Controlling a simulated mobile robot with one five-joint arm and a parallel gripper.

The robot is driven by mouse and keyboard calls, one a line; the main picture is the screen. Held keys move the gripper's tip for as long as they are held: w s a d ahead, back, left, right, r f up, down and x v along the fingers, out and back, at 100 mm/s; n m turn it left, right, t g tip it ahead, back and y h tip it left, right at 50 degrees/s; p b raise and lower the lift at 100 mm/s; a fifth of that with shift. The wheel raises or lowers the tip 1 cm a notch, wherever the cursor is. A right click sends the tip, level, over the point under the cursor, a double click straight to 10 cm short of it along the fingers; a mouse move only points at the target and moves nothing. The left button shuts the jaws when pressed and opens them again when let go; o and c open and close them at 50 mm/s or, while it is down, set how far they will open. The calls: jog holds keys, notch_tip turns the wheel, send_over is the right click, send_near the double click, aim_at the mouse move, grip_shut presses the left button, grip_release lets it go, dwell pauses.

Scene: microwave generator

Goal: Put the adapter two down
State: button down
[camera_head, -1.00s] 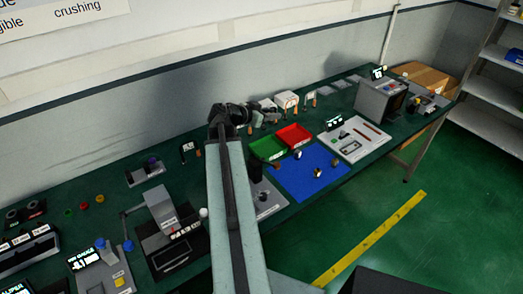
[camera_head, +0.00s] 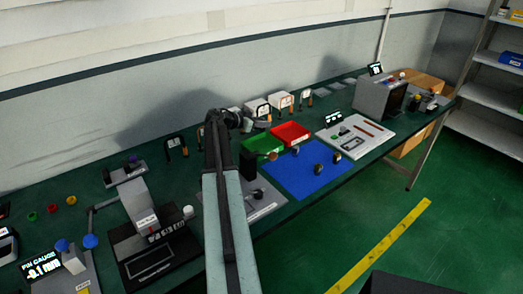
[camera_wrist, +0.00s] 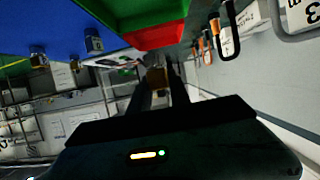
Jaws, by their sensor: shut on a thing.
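In the wrist view, my gripper (camera_wrist: 157,84) is shut on a small brown-gold block-like adapter (camera_wrist: 156,77) held between its two dark fingers. Its lower part is hidden by the fingers and wrist. Which numbered adapter it is cannot be read. Two small dark cylindrical pieces, one (camera_wrist: 93,40) nearer the trays and one (camera_wrist: 38,57) farther left, stand on the blue mat (camera_wrist: 60,18). The mat also shows in the head view (camera_head: 290,182). There, my arm reaches over the bench, left of the trays, and partly hides the gripper.
A green tray (camera_head: 250,142) and a red tray (camera_head: 290,132) stand behind the blue mat. Orange-handled tools (camera_head: 266,111) stand behind them. A white board (camera_head: 372,128) lies right of the mat, and a grey machine (camera_head: 382,97) stands farther right. A grey-black device (camera_head: 150,220) stands left of my arm.

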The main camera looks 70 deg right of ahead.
notch_tip(320, 180, down, 10)
jog(key=b, duration=0.8)
jog(key=shift+r+b, duration=0.15)
jog(key=shift+b, duration=0.15)
jog(key=shift+r, duration=0.2)
jog(key=shift+f, duration=0.15)
jog(key=c, duration=1.2)
grip_release()
jog(key=shift+r+p, duration=0.3)
jog(key=p+v, duration=0.2)
jog(key=v, duration=0.4)
jog(key=p+v, duration=0.2)
jog(key=v, duration=0.4)
jog(key=shift+f, duration=0.25)
